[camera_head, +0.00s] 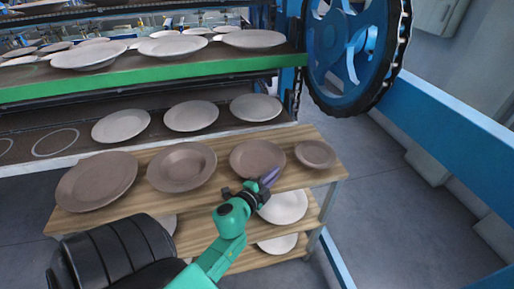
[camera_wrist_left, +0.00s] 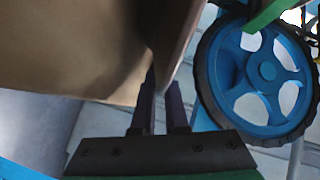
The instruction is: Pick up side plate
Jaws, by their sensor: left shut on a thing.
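The side plate (camera_head: 256,157) is a round brown plate on the upper board of the wooden rack, third from the left in its row. My left gripper (camera_head: 269,177) is at its near right rim. In the left wrist view, the fingers are shut on the rim of the plate (camera_wrist_left: 171,42), which runs between the purple fingertips. I cannot tell whether the plate is lifted clear of the board. My right gripper is in neither view.
The wooden rack (camera_head: 337,172) also bears a large brown plate (camera_head: 96,181), a deep plate (camera_head: 181,166) and a small saucer (camera_head: 315,154). White plates lie on its lower shelves. Behind is the dryer's green-edged shelf (camera_head: 150,72) with several plates. A blue wheel (camera_head: 325,50) stands at right.

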